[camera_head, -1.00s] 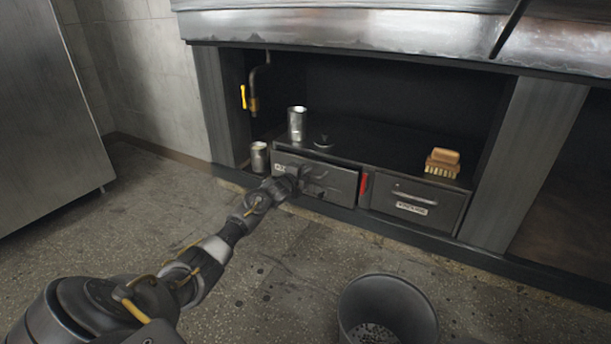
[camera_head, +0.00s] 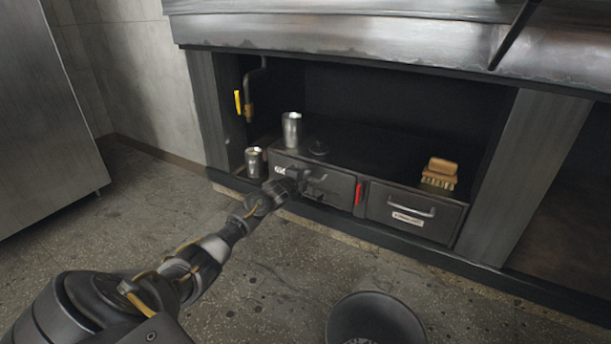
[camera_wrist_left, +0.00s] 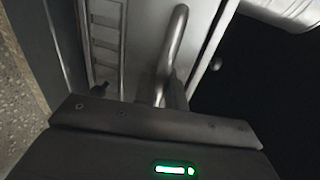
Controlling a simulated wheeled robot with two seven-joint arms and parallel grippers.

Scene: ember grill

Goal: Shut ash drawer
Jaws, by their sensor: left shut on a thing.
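The ash drawer (camera_head: 340,190) looks to be the left one of two dark metal drawers in the low recess under the grill. Its front now looks about flush with the cabinet; a small remaining gap cannot be ruled out. My left gripper (camera_head: 301,182) is at the left part of its front, shut on the bar handle (camera_head: 318,178). In the left wrist view the metal handle (camera_wrist_left: 178,42) runs down to the jaws (camera_wrist_left: 165,92), whose tips are partly hidden. My right gripper is not in view.
A second drawer (camera_head: 425,214) with a handle and label is to the right, past a red tag (camera_head: 358,193). A metal can (camera_head: 291,130) and a brush (camera_head: 440,173) stand on top. Another can (camera_head: 254,161) stands left. A bucket (camera_head: 375,303) stands on the floor in front.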

